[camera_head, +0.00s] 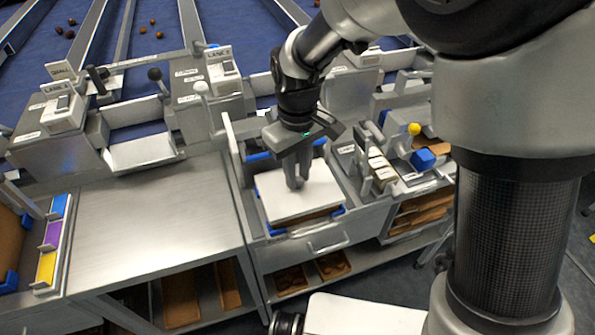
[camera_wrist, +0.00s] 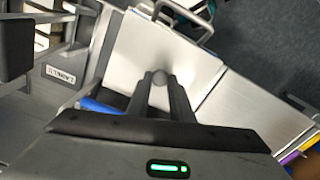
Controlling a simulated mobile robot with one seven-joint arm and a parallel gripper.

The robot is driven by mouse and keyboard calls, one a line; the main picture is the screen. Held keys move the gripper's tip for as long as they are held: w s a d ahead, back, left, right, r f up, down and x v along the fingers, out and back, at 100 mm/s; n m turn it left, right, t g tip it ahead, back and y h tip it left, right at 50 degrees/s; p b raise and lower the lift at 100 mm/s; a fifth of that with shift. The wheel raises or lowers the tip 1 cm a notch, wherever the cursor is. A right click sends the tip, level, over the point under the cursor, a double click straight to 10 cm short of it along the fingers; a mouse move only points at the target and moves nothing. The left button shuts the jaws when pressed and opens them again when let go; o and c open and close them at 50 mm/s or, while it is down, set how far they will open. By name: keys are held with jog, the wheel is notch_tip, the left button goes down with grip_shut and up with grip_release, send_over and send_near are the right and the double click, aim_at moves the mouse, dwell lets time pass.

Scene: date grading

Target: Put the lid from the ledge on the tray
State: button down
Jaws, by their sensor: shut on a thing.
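A white, flat, square lid (camera_head: 318,196) lies level over the tray with blue corner pieces (camera_head: 277,231) in the middle of the bench. Brown shows under its front edge. In the wrist view the lid (camera_wrist: 140,50) fills the middle, with a round grey knob (camera_wrist: 159,78) on it. My gripper (camera_head: 297,183) points down at the lid's middle. In the wrist view its two fingers (camera_wrist: 160,84) are closed together on the knob. I cannot tell whether the lid rests fully on the tray.
A bare metal bench (camera_head: 150,225) lies to the left. Coloured blocks (camera_head: 50,235) stand at its far left. A drawer handle (camera_head: 327,246) juts out below the tray. To the right are a yellow-knobbed lever (camera_head: 414,129) and a blue block (camera_head: 423,159).

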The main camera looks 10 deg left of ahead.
jog(key=shift+f+b, duration=0.4)
jog(key=shift+f, duration=0.3)
dwell(1.0)
jog(key=c, duration=1.1)
grip_release()
jog(key=shift+r, duration=0.15)
jog(key=shift+r+p, duration=2.75)
jog(key=shift+r, duration=0.65)
